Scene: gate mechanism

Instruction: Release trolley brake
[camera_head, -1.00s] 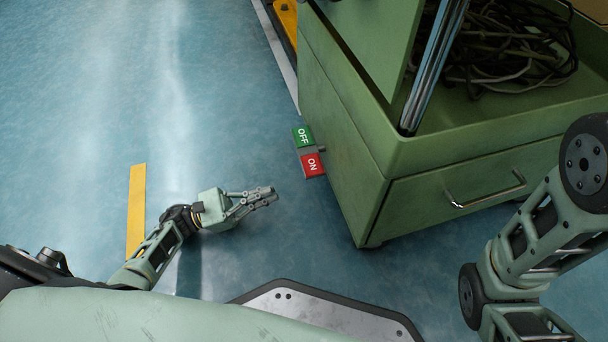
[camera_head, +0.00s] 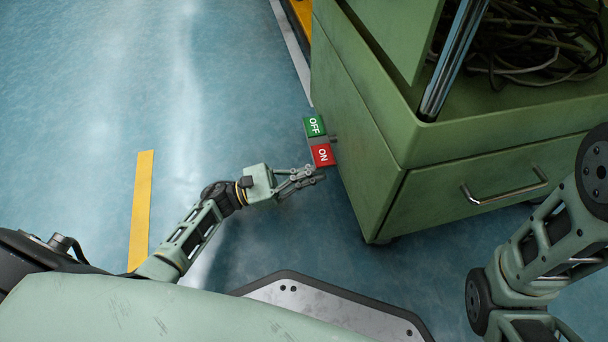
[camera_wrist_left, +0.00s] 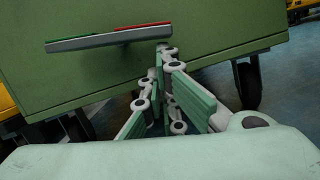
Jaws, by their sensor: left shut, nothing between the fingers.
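The green trolley (camera_head: 370,150) stands at the right of the head view. Its brake pedal sticks out from the left side, with a green OFF half (camera_head: 314,126) and a red ON half (camera_head: 322,155). My left gripper (camera_head: 318,174) is shut and empty, with its fingertips right by the near edge of the red half; I cannot tell whether they touch. In the left wrist view the pedal (camera_wrist_left: 88,42) shows edge-on above the shut fingers (camera_wrist_left: 165,52). My right arm (camera_head: 530,240) is at the right, with its gripper out of view.
Tangled cables (camera_head: 540,40) lie in the trolley's upper tray. A drawer handle (camera_head: 505,190) sticks out of its front. In the left wrist view a dark caster (camera_wrist_left: 248,85) shows under the trolley. The blue floor to the left is clear, with a yellow stripe (camera_head: 142,205).

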